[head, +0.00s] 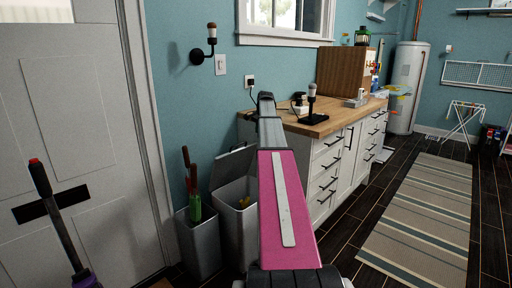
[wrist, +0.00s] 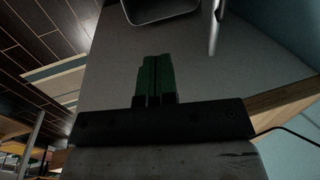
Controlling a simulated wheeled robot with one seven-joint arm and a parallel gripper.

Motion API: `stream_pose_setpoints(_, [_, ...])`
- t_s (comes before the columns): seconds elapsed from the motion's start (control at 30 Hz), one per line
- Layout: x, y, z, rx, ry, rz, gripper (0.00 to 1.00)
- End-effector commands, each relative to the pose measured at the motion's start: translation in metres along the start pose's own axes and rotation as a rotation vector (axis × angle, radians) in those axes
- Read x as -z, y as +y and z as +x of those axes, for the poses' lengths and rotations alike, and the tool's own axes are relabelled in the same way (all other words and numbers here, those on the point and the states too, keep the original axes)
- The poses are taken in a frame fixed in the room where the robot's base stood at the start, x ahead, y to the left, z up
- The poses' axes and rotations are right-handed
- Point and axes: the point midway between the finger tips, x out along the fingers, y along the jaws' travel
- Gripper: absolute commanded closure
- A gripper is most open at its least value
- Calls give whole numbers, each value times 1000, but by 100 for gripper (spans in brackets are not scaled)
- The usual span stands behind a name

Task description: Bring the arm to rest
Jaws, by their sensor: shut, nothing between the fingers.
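My gripper (wrist: 155,78) shows in the wrist view with its two green fingers together and nothing between them. In the head view my arm reaches forward from the bottom middle, with a pink link, up to the near end of the wooden counter; the fingers cannot be made out there. In the wrist view a broad pale surface lies behind the fingers, apparently the side of the cabinet.
The white cabinet (head: 325,182) with a wooden top (head: 330,119) stands right of my arm. Bins (head: 200,246) stand left of it, beside a door (head: 70,130). A striped rug (head: 425,215) lies on the open floor at right.

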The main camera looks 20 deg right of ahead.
Motion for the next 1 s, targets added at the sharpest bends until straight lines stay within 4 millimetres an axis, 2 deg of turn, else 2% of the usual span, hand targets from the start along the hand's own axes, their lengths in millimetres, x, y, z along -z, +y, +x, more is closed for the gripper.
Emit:
stream_pose_setpoints(0.57, [0,0,0,0,0,0,100])
stream_pose_setpoints(0.67, [-9,2,8,-4,-2,-15,100])
stream_pose_setpoints(0.77, [-35,9,32,-15,-8,-66,100])
stream_pose_setpoints(0.87, [-79,20,70,-32,-15,-154,100])
stream_pose_setpoints(1.0, [-149,43,126,-60,-26,-311,100])
